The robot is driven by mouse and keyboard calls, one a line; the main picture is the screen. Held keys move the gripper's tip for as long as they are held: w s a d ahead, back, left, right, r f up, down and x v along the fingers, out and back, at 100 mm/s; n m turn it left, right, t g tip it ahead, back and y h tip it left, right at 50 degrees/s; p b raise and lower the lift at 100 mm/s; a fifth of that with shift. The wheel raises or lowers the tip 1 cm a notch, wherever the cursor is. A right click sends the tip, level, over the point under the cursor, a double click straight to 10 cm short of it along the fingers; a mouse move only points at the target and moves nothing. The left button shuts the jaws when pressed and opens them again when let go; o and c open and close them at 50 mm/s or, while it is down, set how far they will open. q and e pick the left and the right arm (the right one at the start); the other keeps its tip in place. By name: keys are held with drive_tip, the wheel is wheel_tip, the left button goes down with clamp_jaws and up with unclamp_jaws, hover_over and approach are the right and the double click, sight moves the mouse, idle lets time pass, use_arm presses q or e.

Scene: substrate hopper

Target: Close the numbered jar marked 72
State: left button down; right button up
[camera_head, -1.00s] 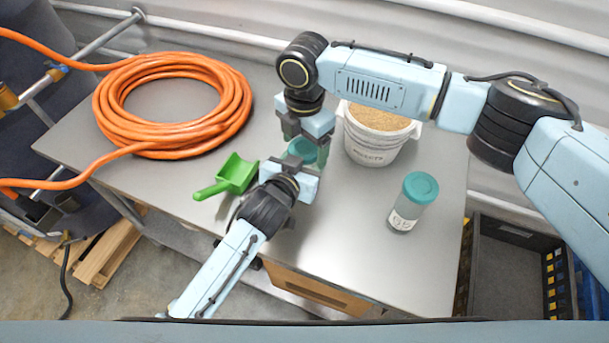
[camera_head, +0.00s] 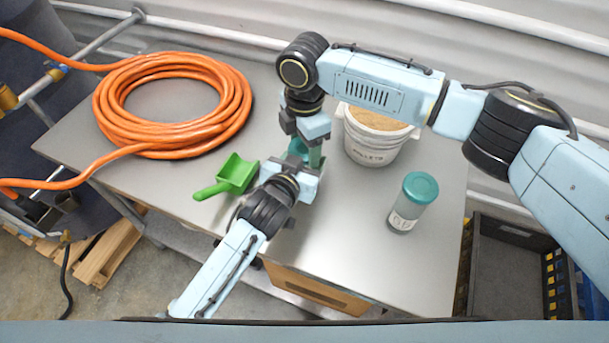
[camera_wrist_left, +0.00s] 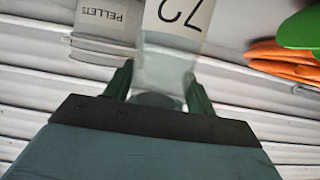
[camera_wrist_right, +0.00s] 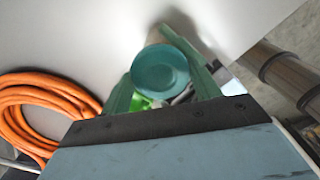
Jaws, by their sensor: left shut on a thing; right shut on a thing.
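The jar marked 72 (camera_wrist_left: 168,60) is clear, with a white number label (camera_wrist_left: 178,12). My left gripper (camera_wrist_left: 160,88) is shut on its body and holds it at the table's middle. A teal lid (camera_wrist_right: 160,76) sits between the fingers of my right gripper (camera_wrist_right: 160,85), which is shut on it from above. In the head view the lid (camera_head: 298,148) shows partly between my right gripper (camera_head: 303,138) and left gripper (camera_head: 302,172). The grippers hide most of the jar there. I cannot tell how the lid meets the jar's rim.
A second jar with a teal lid (camera_head: 420,188) stands upright at the right, its number hard to read. A pellet bucket (camera_head: 374,146) stands behind. A green scoop (camera_head: 230,176) and orange hose coil (camera_head: 236,105) lie at the left. The table (camera_head: 345,255) is clear in front.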

drive_tip(key=o, duration=1.1)
drive_tip(key=shift+r, duration=2.3)
drive_tip(key=shift+c, duration=0.5)
drive_tip(key=shift+r, duration=0.2)
wheel_tip(320, 180, up, 3)
drive_tip(key=n, duration=0.3)
